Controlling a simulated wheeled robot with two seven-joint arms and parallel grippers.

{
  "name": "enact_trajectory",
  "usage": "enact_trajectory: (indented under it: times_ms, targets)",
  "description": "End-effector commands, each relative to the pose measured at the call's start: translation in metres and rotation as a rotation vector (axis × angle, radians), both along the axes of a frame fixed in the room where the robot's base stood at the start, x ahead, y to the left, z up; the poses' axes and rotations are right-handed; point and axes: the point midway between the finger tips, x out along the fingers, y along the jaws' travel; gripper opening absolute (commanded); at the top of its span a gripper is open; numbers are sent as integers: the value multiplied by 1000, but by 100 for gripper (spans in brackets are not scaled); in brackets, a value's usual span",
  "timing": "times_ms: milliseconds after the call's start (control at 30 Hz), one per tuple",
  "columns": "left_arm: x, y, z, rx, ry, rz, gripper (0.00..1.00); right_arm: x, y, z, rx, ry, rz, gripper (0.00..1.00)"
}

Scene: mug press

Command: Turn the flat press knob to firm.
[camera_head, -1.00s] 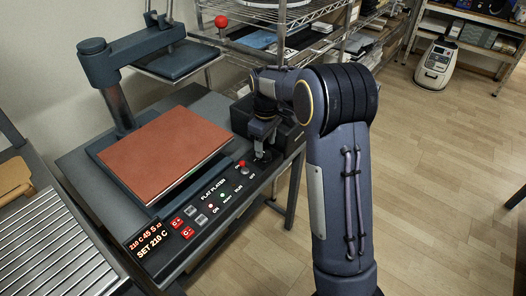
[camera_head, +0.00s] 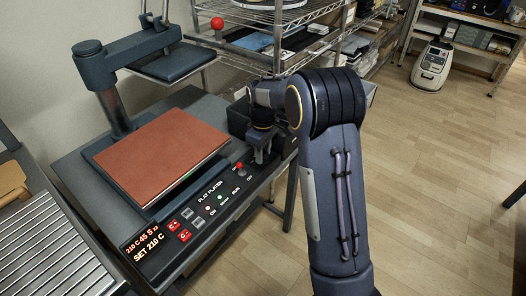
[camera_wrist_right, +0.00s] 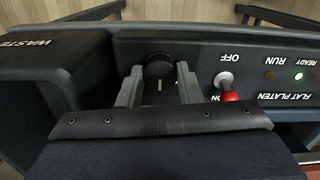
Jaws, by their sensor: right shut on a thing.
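The flat press is a dark machine with a brown-red pad (camera_head: 160,150) and a front panel labelled FLAT PLATEN. Its black round knob (camera_wrist_right: 158,66) shows in the right wrist view at the panel's end, beside the red-tipped switch (camera_wrist_right: 229,92). A short pale line marks the knob's face and points towards the gripper's body. My right gripper (camera_wrist_right: 158,84) has one finger on each side of the knob and is shut on it. In the head view the right gripper (camera_head: 261,156) hides the knob. Any setting words around the knob are not readable. My left gripper is not in view.
A black bin marked WASTE (camera_wrist_right: 50,70) stands close beside the knob. The red-tipped switch also shows in the head view (camera_head: 239,167). A swing-arm upper plate (camera_head: 165,64) stands behind the pad.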

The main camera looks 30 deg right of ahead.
Motion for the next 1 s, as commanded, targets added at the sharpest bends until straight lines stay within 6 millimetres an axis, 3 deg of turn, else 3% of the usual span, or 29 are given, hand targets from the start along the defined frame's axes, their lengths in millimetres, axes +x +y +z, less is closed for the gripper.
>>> enact_trajectory:
  times_ms: [367, 1000]
  targets:
    - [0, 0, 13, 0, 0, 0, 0, 1, 0, 3, 0, -1, -125, 9]
    - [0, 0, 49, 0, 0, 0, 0, 1, 0, 3, 0, -2, -667, 9]
